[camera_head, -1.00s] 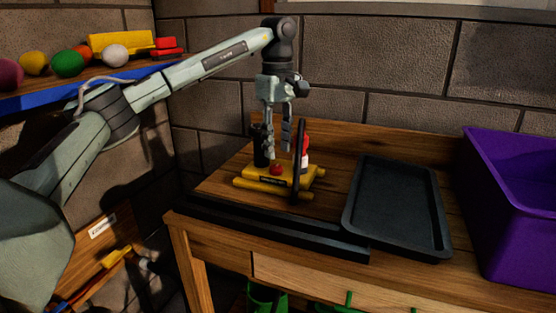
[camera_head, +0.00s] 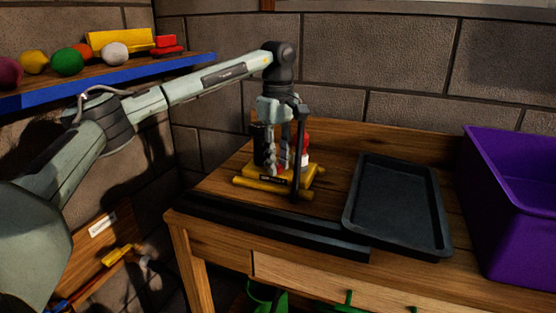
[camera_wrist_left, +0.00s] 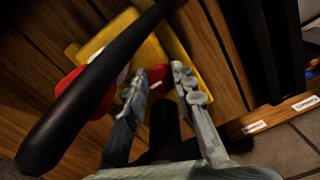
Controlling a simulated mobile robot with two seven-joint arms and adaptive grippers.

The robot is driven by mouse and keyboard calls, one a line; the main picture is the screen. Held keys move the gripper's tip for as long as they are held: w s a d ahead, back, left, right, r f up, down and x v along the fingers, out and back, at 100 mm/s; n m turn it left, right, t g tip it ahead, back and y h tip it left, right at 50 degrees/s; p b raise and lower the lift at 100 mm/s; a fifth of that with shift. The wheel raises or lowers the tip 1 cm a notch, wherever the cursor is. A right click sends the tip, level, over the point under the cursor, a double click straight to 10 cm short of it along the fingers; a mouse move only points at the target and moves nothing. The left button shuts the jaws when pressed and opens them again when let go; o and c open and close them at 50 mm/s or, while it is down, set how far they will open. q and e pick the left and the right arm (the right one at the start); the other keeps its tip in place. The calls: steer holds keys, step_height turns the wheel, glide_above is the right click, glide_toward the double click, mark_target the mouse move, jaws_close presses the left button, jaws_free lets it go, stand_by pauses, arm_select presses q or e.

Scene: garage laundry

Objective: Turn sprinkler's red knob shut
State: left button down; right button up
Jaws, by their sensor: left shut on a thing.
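The sprinkler has a yellow base (camera_head: 306,181) and stands on the wooden table (camera_head: 315,218). A black upright rod (camera_head: 299,160) rises at its front, and a red-and-white part shows behind it. My left gripper (camera_head: 291,168) points down over the base, its fingers low around the small red knob. In the left wrist view, the red knob (camera_wrist_left: 158,75) sits between the two fingertips, and the gripper is shut on it. The rod crosses that view and hides part of the base (camera_wrist_left: 118,38). How far the knob is turned cannot be told. My right gripper is not in view.
A black tray (camera_head: 398,244) lies to the right of the sprinkler, with a purple bin (camera_head: 510,235) beyond it. A dark bar runs along the table's left front. A blue-edged shelf (camera_head: 110,87) with several balls is at upper left. Brick walls stand behind.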

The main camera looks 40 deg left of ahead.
arm_select(q)
steer(key=shift+r+n+p, duration=0.1)
steer(key=shift+n+p, duration=0.25)
steer(key=shift+n, duration=0.05)
steer(key=n+p, duration=0.1)
steer(key=n, duration=0.3)
steer(key=shift+w+p, duration=0.15)
steer(key=shift+p, duration=0.25)
steer(key=shift+n, duration=1.2)
steer(key=shift+w+n, duration=0.1)
steer(key=shift+n, duration=1.4)
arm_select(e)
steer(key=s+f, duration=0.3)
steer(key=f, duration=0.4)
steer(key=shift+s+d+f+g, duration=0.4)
